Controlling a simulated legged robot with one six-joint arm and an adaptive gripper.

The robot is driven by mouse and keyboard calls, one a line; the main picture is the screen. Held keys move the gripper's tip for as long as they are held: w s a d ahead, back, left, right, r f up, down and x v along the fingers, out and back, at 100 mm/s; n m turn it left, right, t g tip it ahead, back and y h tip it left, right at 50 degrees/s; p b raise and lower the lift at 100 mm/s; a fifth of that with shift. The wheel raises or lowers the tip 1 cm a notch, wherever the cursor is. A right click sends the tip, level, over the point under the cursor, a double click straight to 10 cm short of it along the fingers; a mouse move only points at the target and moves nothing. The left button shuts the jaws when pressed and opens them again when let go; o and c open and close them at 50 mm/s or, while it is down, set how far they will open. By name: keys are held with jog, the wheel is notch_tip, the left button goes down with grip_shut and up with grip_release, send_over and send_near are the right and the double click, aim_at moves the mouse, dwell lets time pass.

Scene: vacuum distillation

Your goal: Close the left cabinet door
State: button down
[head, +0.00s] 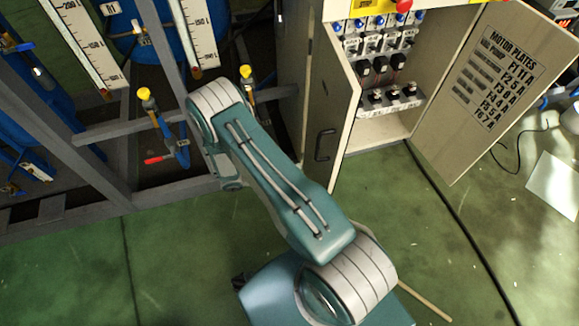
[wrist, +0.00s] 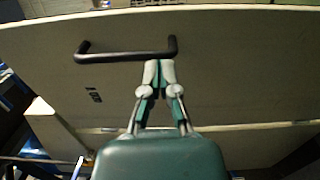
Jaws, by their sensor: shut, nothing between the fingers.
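The left cabinet door (head: 330,90) stands open in the head view, swung out from the cabinet, with its outer face and black handle (head: 322,145) turned to the left. In the wrist view the pale door panel (wrist: 220,90) fills most of the picture, with the black bar handle (wrist: 125,57) across its upper part. My gripper (wrist: 159,64) is shut and empty, with its fingertips at the bar near its right end. I cannot tell whether they touch it. In the head view my arm hides the fingers.
The cabinet's right door (head: 505,85), labelled "MOTOR PLATES", is also open. Switches and breakers (head: 385,60) show inside the cabinet. A grey frame (head: 100,190) with gauges and yellow-topped valves stands left. A black cable (head: 460,225) crosses the green floor, which is mostly clear in front.

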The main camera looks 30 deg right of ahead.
aim_at(333, 162)
jog(key=x, duration=0.9)
jog(key=shift+s+d, duration=0.15)
jog(key=shift+d, duration=0.2)
jog(key=shift+s, duration=0.1)
